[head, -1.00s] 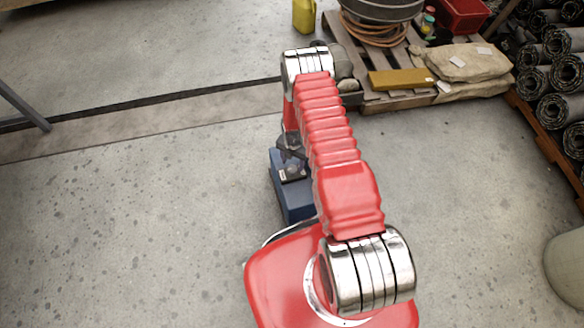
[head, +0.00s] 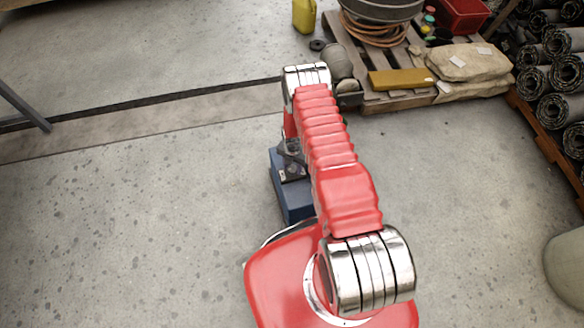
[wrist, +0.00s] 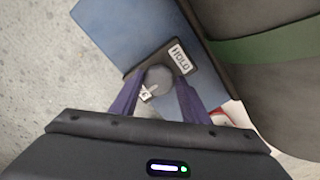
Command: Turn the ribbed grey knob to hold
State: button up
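The grey knob (wrist: 158,78) sits on a dark panel of a blue box (wrist: 125,38) in the wrist view. A white label reading HOLD (wrist: 180,56) is just above and right of the knob. Another small white label (wrist: 147,93) lies below and left, partly hidden. My gripper (wrist: 159,84) is over the knob, with one finger on each side. The fingers look apart from the knob, so it appears open. The knob's ribs and pointer are not clear. In the head view the blue box (head: 293,200) stands beside my arm; my arm hides part of it.
A large dark rounded body with a green band (wrist: 265,48) is close on the right in the wrist view. A pallet with sacks (head: 470,62) and a rack of rolls (head: 565,72) stand at the right. Floor (head: 120,220) on the left is clear.

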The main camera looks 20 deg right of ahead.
jog(key=c, duration=0.6)
jog(key=shift+a, duration=0.1)
jog(key=shift+c, duration=0.2)
jog(key=shift+s, duration=0.1)
